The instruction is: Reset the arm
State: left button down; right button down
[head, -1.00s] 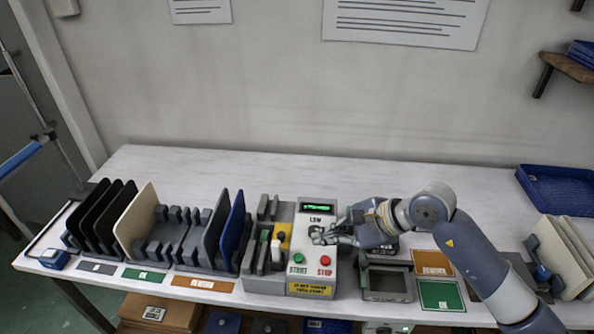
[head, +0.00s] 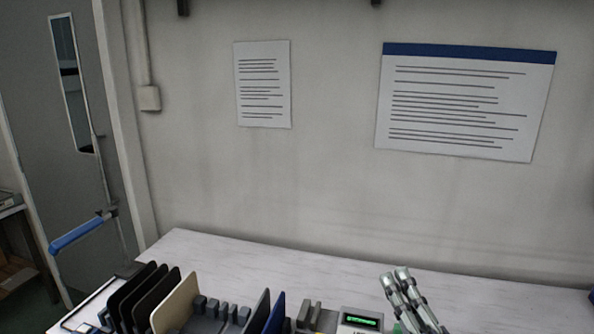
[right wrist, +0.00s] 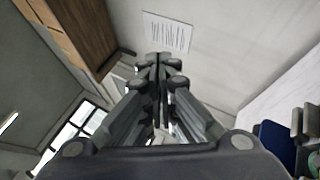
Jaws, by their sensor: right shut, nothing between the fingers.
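My right gripper (head: 402,274) shows at the lower right of the head view, its fingers pointing up above the table beside the control box (head: 361,319) with the green-lit display. In the right wrist view its fingers (right wrist: 158,62) are together with nothing between them. The rest of the right arm is below the head view's lower edge. My left gripper is in neither view.
A rack (head: 209,325) with black, cream and blue panels stands at the table's front left. The white table (head: 240,257) is clear along the back. The wall behind carries two paper notices (head: 263,85). A door with a blue bar (head: 76,233) is at left.

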jog(key=s+d+f+m+g+h, duration=0.3)
jog(key=d+f+m+g+h, duration=0.15)
jog(key=f+m, duration=0.5)
jog(key=s+d+f+m+g+h, duration=0.3)
jog(key=d+f+m+g+h, duration=0.15)
jog(key=f+m, duration=0.45)
jog(key=s+a+f+m+g+y, duration=0.25)
jog(key=s+f+g, duration=0.25)
jog(key=s+f, duration=0.4)
jog(key=s+a+f+m+g+y, duration=0.1)
jog(key=s+a+f+m+g, duration=0.15)
jog(key=s+f+g, duration=0.55)
jog(key=s+f+t, duration=0.2)
jog(key=s+f, duration=0.1)
jog(key=f, duration=2.1)
jog(key=s+d+f+n+g, duration=0.1)
jog(key=s+d+f, duration=0.1)
jog(key=s+f, duration=1.4)
jog(key=shift+s+d+f+h, duration=0.15)
jog(key=shift+s+d+h, duration=0.1)
jog(key=shift+s+h, duration=0.15)
